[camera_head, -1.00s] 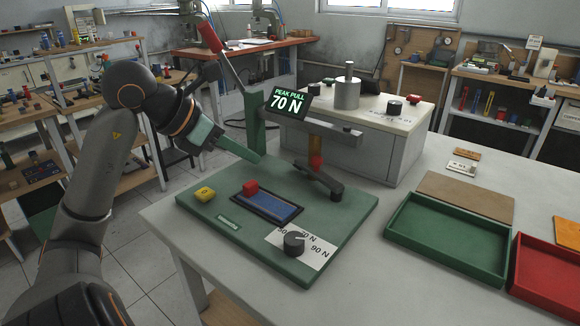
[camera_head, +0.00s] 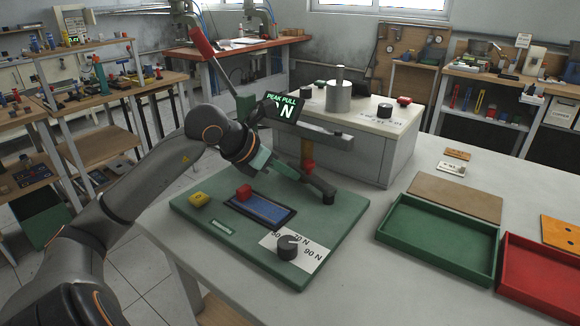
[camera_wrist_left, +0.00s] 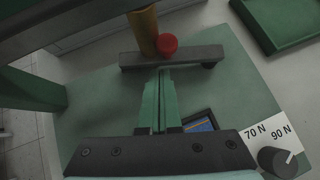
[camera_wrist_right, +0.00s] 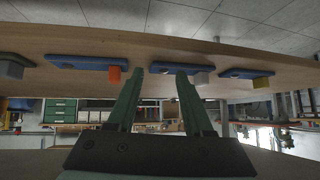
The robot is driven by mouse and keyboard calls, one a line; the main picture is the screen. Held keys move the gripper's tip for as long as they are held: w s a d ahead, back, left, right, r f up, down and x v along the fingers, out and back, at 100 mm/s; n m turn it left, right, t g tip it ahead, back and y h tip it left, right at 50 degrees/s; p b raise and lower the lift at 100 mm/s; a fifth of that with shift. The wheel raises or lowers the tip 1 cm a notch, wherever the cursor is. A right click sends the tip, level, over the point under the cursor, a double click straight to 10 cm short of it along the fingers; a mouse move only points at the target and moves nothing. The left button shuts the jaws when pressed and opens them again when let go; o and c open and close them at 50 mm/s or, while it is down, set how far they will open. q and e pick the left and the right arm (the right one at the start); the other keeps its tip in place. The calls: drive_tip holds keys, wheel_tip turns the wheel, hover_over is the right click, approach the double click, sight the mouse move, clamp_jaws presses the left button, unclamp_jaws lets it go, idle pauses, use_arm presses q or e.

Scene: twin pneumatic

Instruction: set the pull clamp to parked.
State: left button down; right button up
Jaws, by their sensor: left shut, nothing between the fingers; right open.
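The pull tester's green base (camera_head: 315,250) stands on the grey table. I cannot tell for certain which part is the pull clamp. In the left wrist view the bar (camera_wrist_left: 190,58) runs crosswise under a red knob (camera_wrist_left: 167,44). My left gripper (camera_head: 303,178) is shut and empty; its fingertips (camera_wrist_left: 165,72) are at the bar's near edge, contact unclear. My right gripper (camera_wrist_right: 160,72) is open and empty, away from the tester.
The base carries a yellow block (camera_head: 199,199), a red block (camera_head: 244,191) by a blue panel (camera_head: 262,209), and a black dial (camera_head: 287,246). A red-handled lever (camera_head: 200,42) rises behind. Green (camera_head: 440,240) and red (camera_head: 545,275) trays lie right.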

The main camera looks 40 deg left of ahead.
use_arm(q)
drive_tip(key=shift+w, duration=0.3)
drive_tip(key=shift+w+m+h, duration=0.3)
drive_tip(key=shift+w+m, duration=0.1)
drive_tip(key=shift+w, duration=0.2)
idle(0.4)
